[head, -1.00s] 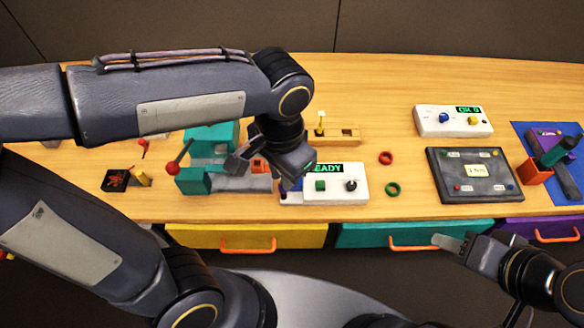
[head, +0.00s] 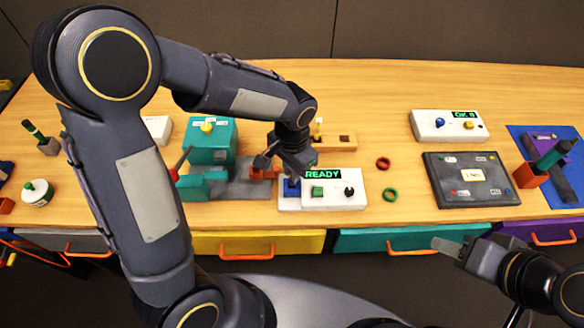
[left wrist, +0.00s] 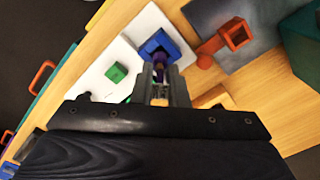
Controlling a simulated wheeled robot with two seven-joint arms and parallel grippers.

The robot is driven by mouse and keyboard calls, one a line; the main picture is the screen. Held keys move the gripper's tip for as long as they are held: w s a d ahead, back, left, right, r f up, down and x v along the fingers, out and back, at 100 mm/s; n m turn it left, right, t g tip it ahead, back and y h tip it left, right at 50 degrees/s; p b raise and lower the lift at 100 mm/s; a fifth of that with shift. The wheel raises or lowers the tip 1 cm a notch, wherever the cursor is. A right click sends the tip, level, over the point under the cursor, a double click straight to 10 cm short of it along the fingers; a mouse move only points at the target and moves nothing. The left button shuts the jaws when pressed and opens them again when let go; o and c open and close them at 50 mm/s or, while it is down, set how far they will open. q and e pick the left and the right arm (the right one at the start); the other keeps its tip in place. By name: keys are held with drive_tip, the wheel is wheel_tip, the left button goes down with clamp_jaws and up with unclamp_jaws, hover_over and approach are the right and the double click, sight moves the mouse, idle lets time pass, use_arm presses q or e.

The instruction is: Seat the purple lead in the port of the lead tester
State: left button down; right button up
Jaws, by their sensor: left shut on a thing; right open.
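The lead tester (head: 335,203) is a white box with a lit READY display, a green button and a black knob. Its blue square port (head: 292,187) is at its left end and also shows in the left wrist view (left wrist: 172,40). My left gripper (head: 291,172) is over the port, pointing down. In the left wrist view it is shut on the purple lead (left wrist: 159,68), whose end is at the port's opening. I cannot tell how deep it sits; the fingers hide part of it. My right gripper (head: 448,247) is open and empty at the front right, off the table.
A teal machine (head: 209,150) with a grey base and an orange socket (head: 262,172) stands left of the tester. A wooden block (head: 338,141) is behind it. Red (head: 384,163) and green (head: 390,195) rings lie to the right, then a dark panel (head: 470,196).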

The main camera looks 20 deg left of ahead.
use_arm(q)
drive_tip(key=shift+f, duration=0.1)
drive_tip(key=c, duration=1.3)
unclamp_jaws()
drive_tip(key=shift+c, duration=0.2)
wheel_tip(320, 180, up, 12)
drive_tip(key=s+a+n+t+h, duration=0.2)
drive_tip(key=s+a+n, duration=0.2)
drive_tip(key=s, duration=0.4)
drive_tip(key=s+a+n+t+h, duration=0.1)
drive_tip(key=s+a+n+t, duration=0.2)
drive_tip(key=s+a, duration=0.2)
drive_tip(key=s, duration=0.3)
drive_tip(key=shift+s+r+n+t+h, duration=0.2)
drive_tip(key=shift+n+t+h, duration=0.1)
drive_tip(key=shift+n+h, duration=0.1)
